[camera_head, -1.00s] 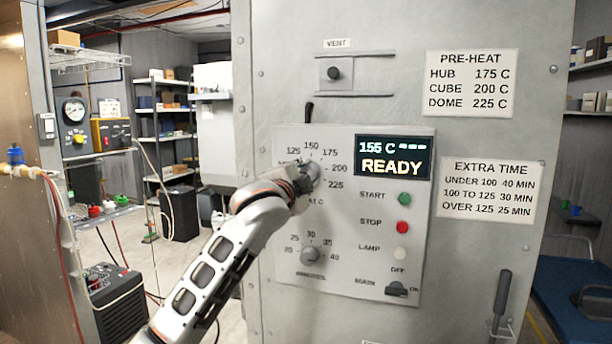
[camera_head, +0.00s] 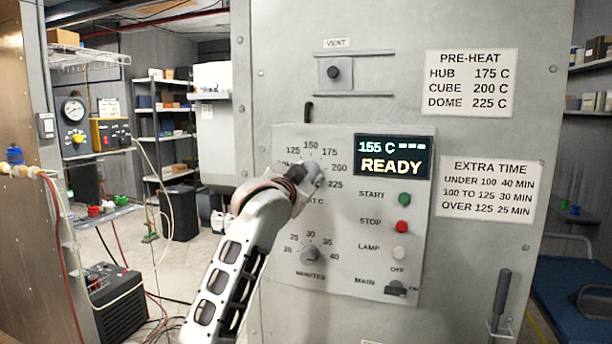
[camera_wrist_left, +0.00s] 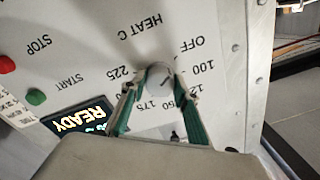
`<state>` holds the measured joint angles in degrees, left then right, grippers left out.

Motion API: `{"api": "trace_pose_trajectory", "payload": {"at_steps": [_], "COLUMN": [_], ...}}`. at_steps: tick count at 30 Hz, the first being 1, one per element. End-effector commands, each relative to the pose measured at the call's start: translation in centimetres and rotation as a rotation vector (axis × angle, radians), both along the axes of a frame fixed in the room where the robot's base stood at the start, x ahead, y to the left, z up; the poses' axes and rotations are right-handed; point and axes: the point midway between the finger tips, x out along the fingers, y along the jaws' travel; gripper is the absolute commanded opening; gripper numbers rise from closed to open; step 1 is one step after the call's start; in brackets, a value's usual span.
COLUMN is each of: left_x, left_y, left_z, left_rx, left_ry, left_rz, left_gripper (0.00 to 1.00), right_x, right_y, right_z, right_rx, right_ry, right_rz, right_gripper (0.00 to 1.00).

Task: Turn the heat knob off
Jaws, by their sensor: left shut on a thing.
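The heat knob (camera_head: 315,172) is a small grey round knob on the control panel, ringed by temperature numbers. My left gripper (camera_head: 306,177) reaches it from the lower left and covers the left part of its dial. In the left wrist view the knob (camera_wrist_left: 157,75) sits between the two green-padded fingertips of my left gripper (camera_wrist_left: 158,84), shut on it. That view is turned over, with OFF, 100, 225 and HEAT C readable around the knob. I cannot clearly tell which mark the knob points to. My right gripper is not in view.
The display (camera_head: 392,158) reads 155 C and READY. Below it are a green start button (camera_head: 404,199), a red stop button (camera_head: 403,227), a white lamp (camera_head: 400,254) and a main switch (camera_head: 397,288).

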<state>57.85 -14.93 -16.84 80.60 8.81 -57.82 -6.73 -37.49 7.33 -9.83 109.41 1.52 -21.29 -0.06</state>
Motion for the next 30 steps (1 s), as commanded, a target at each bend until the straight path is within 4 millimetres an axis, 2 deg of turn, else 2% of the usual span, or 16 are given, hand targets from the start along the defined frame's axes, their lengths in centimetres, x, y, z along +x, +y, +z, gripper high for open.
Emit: {"api": "trace_pose_trajectory", "payload": {"at_steps": [14,15,17,30], "left_x": [0.0,0.0,0.0,-0.42], "left_y": [-0.01,-0.01,-0.01,0.09], "left_z": [-0.01,0.0,-0.01,-0.05], "left_rx": [-0.016,-0.016,-0.015,-0.014], "left_ry": [0.005,0.005,0.005,0.005], "left_rz": [-0.001,-0.001,-0.001,-0.001], "left_gripper": [0.08,0.35,0.47,0.47], "right_x": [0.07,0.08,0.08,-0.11], "right_y": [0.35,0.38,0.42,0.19], "right_z": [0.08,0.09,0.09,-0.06], "right_rx": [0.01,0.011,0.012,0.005], "right_ry": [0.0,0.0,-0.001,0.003], "right_rz": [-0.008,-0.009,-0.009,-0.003], "right_gripper": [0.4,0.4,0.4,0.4]}}
